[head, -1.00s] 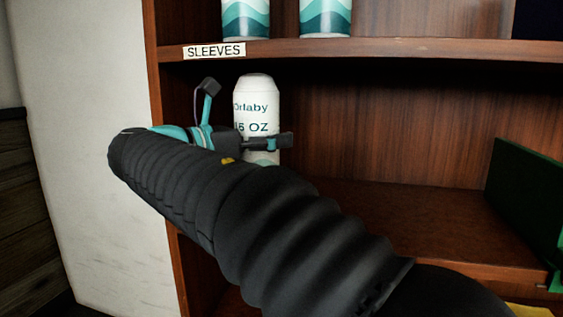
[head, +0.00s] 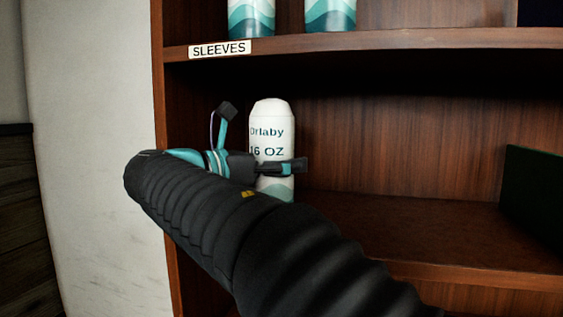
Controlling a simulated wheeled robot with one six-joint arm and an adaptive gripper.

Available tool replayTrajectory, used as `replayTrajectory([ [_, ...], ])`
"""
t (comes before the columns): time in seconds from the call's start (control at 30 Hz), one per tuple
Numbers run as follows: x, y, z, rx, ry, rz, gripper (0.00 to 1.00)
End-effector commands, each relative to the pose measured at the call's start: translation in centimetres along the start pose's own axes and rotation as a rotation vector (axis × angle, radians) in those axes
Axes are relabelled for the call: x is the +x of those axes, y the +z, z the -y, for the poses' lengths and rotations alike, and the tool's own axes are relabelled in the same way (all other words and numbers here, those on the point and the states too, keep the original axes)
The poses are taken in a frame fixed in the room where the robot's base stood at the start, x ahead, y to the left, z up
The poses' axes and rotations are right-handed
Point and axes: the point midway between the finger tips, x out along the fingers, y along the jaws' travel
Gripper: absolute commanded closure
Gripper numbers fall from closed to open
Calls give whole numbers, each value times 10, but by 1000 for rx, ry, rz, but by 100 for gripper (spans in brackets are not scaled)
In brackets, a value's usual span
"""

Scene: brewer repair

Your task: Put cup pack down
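The cup pack (head: 272,146) is a white, upright cylinder with a rounded top, "Orlaby 16 OZ" lettering and a teal wave near its base. It is in the left part of the middle shelf bay. My gripper (head: 264,140) has one finger at the left of the pack and the other across its front. The fingers are spread to the pack's width and appear closed on it. The pack's lower end is near the shelf board (head: 400,228); my arm covers part of that area, and I cannot tell whether the base touches the board.
An upper shelf edge carries a "SLEEVES" label (head: 220,49), with two teal-and-white packs (head: 250,14) (head: 330,14) above it. A dark green panel (head: 535,195) stands at the right. The board between pack and panel is clear. The cabinet's left side wall is close to the pack.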

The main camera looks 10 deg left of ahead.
Motion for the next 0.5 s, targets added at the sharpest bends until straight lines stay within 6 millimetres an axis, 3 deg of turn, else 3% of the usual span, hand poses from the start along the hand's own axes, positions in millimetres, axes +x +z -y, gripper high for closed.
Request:
replayTrajectory([
  [0.07,0,0,0,1,0,0,0],
  [0.5,-3,4,0,1,2,0,0],
])
